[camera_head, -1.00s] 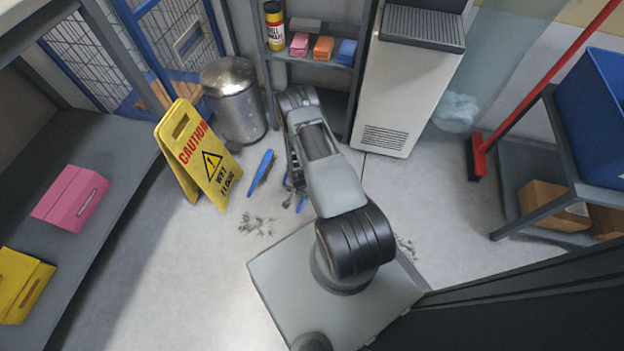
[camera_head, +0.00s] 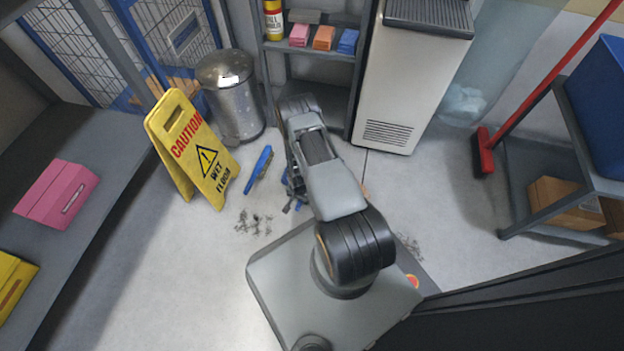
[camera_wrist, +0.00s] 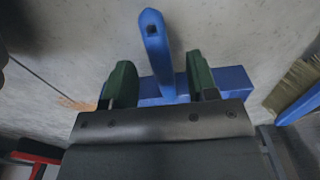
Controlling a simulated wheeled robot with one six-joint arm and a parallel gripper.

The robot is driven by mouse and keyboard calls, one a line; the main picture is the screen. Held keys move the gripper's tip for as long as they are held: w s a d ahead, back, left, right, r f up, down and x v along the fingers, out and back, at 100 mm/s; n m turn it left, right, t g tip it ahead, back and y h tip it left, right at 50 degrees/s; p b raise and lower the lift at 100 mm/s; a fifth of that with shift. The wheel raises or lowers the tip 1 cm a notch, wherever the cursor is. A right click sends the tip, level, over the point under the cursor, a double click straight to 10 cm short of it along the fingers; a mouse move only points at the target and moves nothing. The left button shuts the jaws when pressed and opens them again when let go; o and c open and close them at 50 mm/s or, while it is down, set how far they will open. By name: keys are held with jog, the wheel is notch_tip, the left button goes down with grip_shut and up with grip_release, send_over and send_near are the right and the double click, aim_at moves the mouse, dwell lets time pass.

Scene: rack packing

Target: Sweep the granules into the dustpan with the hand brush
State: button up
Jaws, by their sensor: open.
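My gripper (camera_wrist: 161,80) has green fingers spread apart, pointing down at the floor. A blue handle (camera_wrist: 154,45), seemingly the dustpan's, stands up between them in the wrist view, with gaps on both sides. A wide blue part (camera_wrist: 235,82) lies behind the fingers. The hand brush (camera_wrist: 297,100), blue with tan bristles, lies to the right in the wrist view. In the head view the brush (camera_head: 259,168) lies on the floor left of my arm, which hides most of the dustpan. Grey granules (camera_head: 253,222) lie scattered below the brush; another patch (camera_head: 409,246) lies right of my arm.
A yellow wet-floor sign (camera_head: 192,148) stands left of the brush, with a metal bin (camera_head: 231,95) behind. A white appliance (camera_head: 405,85) and a shelf rack (camera_head: 310,54) stand at the back. A red broom (camera_head: 484,150) leans at the right.

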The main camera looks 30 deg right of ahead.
jog(key=shift+f+b, duration=0.5)
jog(key=shift+f, duration=0.45)
grip_shut()
jog(key=shift+r, duration=0.15)
notch_tip(320, 180, up, 12)
jog(key=p, duration=0.9)
